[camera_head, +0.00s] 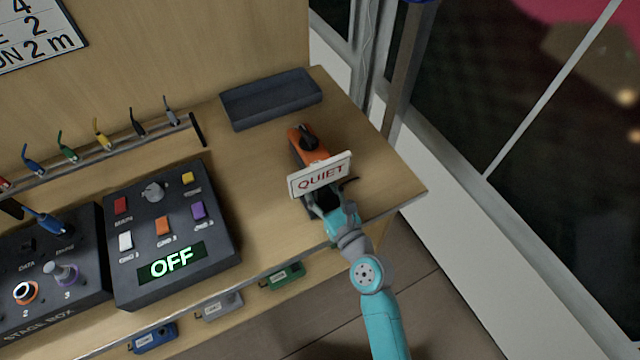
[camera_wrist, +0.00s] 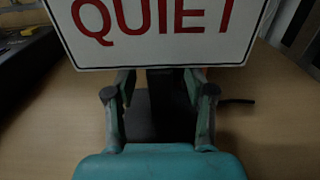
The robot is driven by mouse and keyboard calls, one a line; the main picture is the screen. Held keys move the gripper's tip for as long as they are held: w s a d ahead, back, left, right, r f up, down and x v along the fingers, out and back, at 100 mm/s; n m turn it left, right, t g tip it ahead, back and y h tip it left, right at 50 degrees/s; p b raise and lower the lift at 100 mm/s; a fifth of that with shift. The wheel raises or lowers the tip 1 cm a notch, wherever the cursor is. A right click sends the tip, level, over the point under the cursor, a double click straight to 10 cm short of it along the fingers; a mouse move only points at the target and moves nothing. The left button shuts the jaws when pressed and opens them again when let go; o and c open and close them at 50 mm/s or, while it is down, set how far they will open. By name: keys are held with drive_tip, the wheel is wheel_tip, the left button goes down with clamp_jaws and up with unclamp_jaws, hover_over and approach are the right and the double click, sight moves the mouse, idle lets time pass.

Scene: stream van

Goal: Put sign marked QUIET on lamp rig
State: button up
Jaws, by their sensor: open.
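The white sign marked QUIET (camera_head: 320,176) in red letters stands tilted over the right end of the wooden counter. In the wrist view the sign (camera_wrist: 160,35) fills the top, and its upper edge is cut off. My gripper (camera_head: 326,200) is right at the sign's near side, low under the panel. In the wrist view its fingers (camera_wrist: 160,100) are spread apart, with a dark part below the sign between them. I cannot tell whether they touch it. I cannot clearly make out a lamp rig in either view.
An orange object with a black knob (camera_head: 308,145) lies just behind the sign. A dark empty tray (camera_head: 271,101) is at the back. A control box reading OFF (camera_head: 170,235) stands left. A cable rack (camera_head: 95,155) runs along the wall. The counter's right corner (camera_head: 400,185) is clear.

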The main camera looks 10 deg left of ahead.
drive_tip(key=shift+w+a, duration=0.15)
drive_tip(key=shift+w, duration=0.1)
clamp_jaws()
drive_tip(key=shift+r, duration=0.1)
